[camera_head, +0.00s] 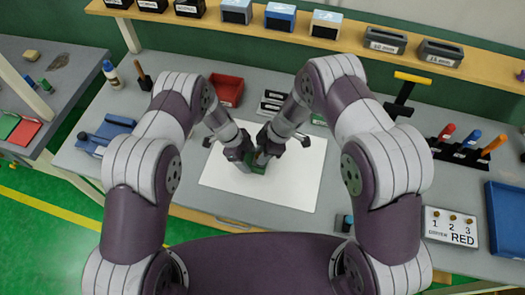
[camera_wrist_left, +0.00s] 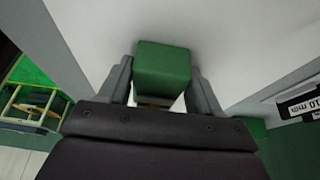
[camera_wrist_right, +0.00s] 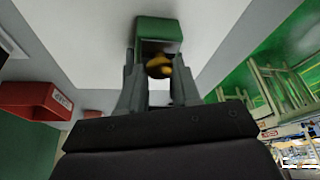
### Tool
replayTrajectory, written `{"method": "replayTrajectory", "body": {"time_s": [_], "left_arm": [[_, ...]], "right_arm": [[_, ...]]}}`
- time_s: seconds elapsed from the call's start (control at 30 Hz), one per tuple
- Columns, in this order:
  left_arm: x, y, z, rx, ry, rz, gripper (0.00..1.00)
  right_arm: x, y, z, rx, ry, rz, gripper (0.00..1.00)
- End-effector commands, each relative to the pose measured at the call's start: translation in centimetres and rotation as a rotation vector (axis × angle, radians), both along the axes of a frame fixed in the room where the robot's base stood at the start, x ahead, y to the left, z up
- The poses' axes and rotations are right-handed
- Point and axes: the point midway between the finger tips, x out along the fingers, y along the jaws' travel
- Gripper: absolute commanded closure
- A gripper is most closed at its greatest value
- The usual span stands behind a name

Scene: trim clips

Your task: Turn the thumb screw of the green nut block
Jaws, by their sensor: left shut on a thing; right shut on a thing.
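The green nut block (camera_head: 257,167) is over the white mat (camera_head: 290,187) in the middle of the bench, mostly hidden by my grippers in the head view. My left gripper (camera_head: 246,165) has its fingers on both sides of the block (camera_wrist_left: 163,65) and is shut on it. My right gripper (camera_head: 263,158) is shut on the brass-coloured thumb screw (camera_wrist_right: 159,66), which stands out from the block's face (camera_wrist_right: 158,30) in the right wrist view. I cannot tell whether the block touches the mat.
A red bin (camera_head: 227,90) and small labelled dark blocks (camera_head: 270,102) lie behind the mat. A tool rack (camera_head: 465,153), a sign reading RED (camera_head: 451,228) and a blue bin (camera_head: 507,215) are at the right.

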Motion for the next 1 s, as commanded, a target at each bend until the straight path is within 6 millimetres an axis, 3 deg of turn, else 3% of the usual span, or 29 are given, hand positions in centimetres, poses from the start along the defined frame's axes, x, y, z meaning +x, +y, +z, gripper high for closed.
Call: {"method": "replayTrajectory", "body": {"time_s": [1.0], "left_arm": [[-0.09, -0.02, -0.03, 0.000, 0.002, -0.002, 0.74]], "right_arm": [[-0.61, 0.35, 0.08, -0.001, -0.001, -0.902, 0.98]]}}
